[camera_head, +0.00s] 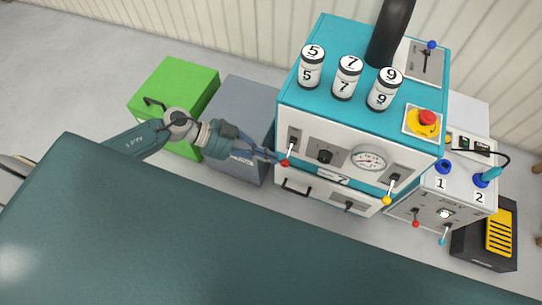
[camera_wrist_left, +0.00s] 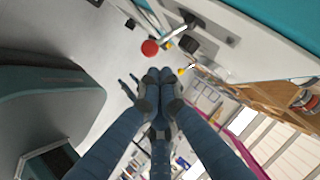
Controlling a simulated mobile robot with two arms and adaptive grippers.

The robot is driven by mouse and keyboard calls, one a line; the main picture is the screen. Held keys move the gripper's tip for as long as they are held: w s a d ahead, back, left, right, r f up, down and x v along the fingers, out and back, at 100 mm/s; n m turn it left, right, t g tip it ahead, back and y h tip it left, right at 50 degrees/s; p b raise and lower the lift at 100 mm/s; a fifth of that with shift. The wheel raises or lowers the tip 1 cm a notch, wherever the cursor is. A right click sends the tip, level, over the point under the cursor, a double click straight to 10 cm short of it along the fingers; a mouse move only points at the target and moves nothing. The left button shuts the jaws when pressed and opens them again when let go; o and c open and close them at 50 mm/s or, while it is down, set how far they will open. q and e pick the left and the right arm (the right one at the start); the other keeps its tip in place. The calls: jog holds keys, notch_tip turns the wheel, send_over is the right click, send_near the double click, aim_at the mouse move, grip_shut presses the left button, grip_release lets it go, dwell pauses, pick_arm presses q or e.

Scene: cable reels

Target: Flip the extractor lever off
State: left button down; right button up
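Several levers show, and I cannot read a label naming the extractor one. A red-knobbed lever (camera_head: 285,162) hangs down on the left of the teal-and-white machine's front; its red knob also shows in the left wrist view (camera_wrist_left: 150,48). A yellow-knobbed lever (camera_head: 387,200) points down at the front right. A blue-knobbed lever (camera_head: 431,45) sits on a grey plate on top, beside the black pipe. My left gripper (camera_head: 275,157) is right by the red knob; in the left wrist view its fingertips (camera_wrist_left: 158,75) are together, just short of the knob, with nothing between them. My right gripper is out of view.
The machine (camera_head: 350,122) carries several numbered canisters (camera_head: 348,78), a gauge (camera_head: 369,158) and a red emergency button (camera_head: 427,117). A smaller white unit (camera_head: 460,190) stands to its right. Green (camera_head: 180,85) and grey (camera_head: 240,105) cabinets stand left. Bare floor (camera_head: 60,75) lies further left.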

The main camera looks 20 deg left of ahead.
pick_arm(q)
jog(key=v, duration=1.1)
jog(key=shift+r, duration=0.1)
